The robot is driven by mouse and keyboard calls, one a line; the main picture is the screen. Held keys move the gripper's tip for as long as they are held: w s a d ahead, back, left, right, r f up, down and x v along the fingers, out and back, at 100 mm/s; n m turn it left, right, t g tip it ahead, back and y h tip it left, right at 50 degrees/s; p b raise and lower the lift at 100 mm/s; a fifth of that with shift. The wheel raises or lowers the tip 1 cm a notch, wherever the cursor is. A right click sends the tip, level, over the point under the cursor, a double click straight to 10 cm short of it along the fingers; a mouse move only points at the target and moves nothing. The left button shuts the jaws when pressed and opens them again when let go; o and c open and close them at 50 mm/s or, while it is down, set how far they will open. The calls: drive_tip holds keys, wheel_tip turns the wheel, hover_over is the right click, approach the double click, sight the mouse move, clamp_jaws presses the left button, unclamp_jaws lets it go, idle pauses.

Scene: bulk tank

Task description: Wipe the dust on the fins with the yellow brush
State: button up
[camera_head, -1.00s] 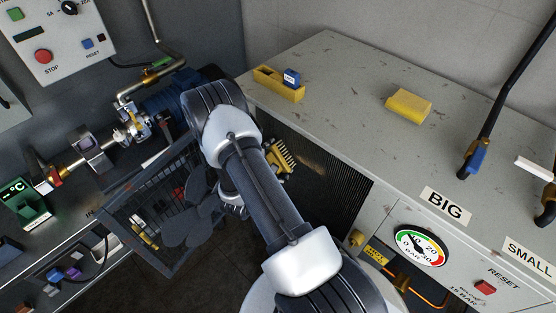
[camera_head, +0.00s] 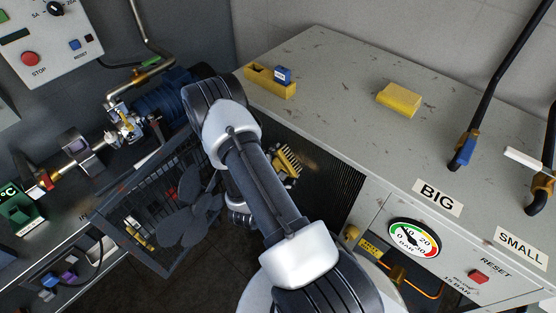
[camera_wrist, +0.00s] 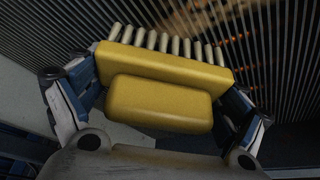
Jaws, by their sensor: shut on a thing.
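The yellow brush (camera_head: 287,161) shows beside my arm in front of the dark finned panel (camera_head: 338,183) in the head view. In the wrist view my gripper (camera_wrist: 162,93) is shut on the yellow brush (camera_wrist: 160,103), one finger at each end. Its pale bristles point at the fins (camera_wrist: 295,75). Brown dust (camera_wrist: 236,48) lies on the fins beyond the bristles, toward the upper right. I cannot tell whether the bristles touch the fins. My arm hides most of the gripper in the head view.
An open grille door with a fan (camera_head: 190,222) stands left of my arm. A pressure gauge (camera_head: 413,238) sits right of the fins.

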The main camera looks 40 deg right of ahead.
sight(305, 166)
drive_tip(key=shift+s+d+b, duration=0.15)
drive_tip(key=shift+s+b, duration=0.05)
drive_tip(key=shift+s, duration=1.85)
drive_tip(key=shift+s+d+b, duration=0.1)
drive_tip(key=shift+s+b, duration=0.1)
drive_tip(key=shift+s, duration=1.8)
drive_tip(key=shift+s+d, duration=0.15)
drive_tip(key=shift+s, duration=0.65)
drive_tip(key=shift+s+d, duration=0.1)
drive_tip(key=shift+s, duration=0.7)
drive_tip(key=shift+r+p, duration=0.7)
drive_tip(key=shift+r, duration=0.35)
drive_tip(key=shift+w+a, duration=0.1)
drive_tip(key=shift+w, duration=1.75)
drive_tip(key=w+a+b, duration=0.1)
drive_tip(key=w, duration=1.2)
drive_tip(key=shift+b, duration=0.3)
drive_tip(key=shift+s+a+f, duration=0.1)
drive_tip(key=shift+s+a, duration=0.05)
drive_tip(key=shift+a, duration=1.35)
drive_tip(key=shift+s+a, duration=0.1)
drive_tip(key=shift+a, duration=1.4)
